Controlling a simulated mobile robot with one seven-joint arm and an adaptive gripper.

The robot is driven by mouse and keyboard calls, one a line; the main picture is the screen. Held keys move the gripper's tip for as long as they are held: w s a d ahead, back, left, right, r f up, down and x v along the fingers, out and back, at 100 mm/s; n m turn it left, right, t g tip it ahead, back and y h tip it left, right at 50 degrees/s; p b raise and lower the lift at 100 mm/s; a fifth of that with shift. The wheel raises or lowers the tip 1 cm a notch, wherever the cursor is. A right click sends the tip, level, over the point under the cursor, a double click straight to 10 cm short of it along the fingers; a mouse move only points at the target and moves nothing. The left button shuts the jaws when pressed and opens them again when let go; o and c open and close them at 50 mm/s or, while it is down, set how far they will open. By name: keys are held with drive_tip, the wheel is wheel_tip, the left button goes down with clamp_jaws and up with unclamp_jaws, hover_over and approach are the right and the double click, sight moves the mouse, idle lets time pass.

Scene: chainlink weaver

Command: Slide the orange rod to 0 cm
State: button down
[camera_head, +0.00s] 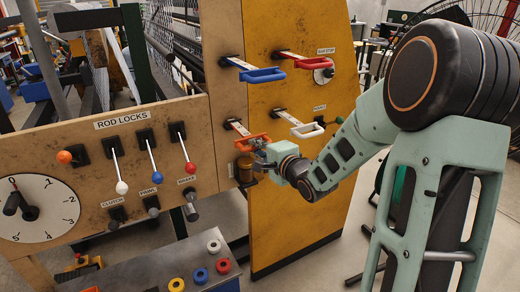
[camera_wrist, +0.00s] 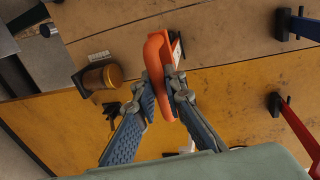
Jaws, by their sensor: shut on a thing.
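The orange rod's handle (camera_head: 248,142) sticks out low on the wooden panel, just left of the yellow panel's edge. Its pale scale strip (camera_head: 238,127) runs from a black mount on the panel to the handle; its marks are too small to read. My gripper (camera_head: 261,157) is at the right end of this handle. In the wrist view the orange handle (camera_wrist: 155,55) is a curved bar, and my gripper (camera_wrist: 164,92) has its blue-grey fingers shut around its near end. The fingers hide part of the handle.
A blue handle (camera_head: 262,75), a red handle (camera_head: 304,62) and a white handle (camera_head: 307,131) stick out nearby. A brass cylinder (camera_wrist: 101,77) sits close left of my fingers in the wrist view. Levers and a dial (camera_head: 40,208) are further left.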

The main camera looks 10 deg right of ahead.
sight(243, 133)
drive_tip(key=x, duration=0.2)
drive_tip(key=r+x, duration=0.1)
drive_tip(key=x, duration=0.4)
drive_tip(key=shift+w+a+r, duration=0.15)
drive_tip(key=shift+w+r, duration=0.15)
drive_tip(key=shift+w, duration=0.15)
drive_tip(key=shift+w+a, duration=0.1)
drive_tip(key=shift+w, duration=0.2)
drive_tip(key=shift+r, duration=0.2)
drive_tip(key=c, duration=2)
unclamp_jaws()
drive_tip(key=shift+w+f, duration=0.15)
drive_tip(key=shift+w, duration=0.05)
drive_tip(key=shift+s, duration=0.15)
drive_tip(key=v, duration=1.2)
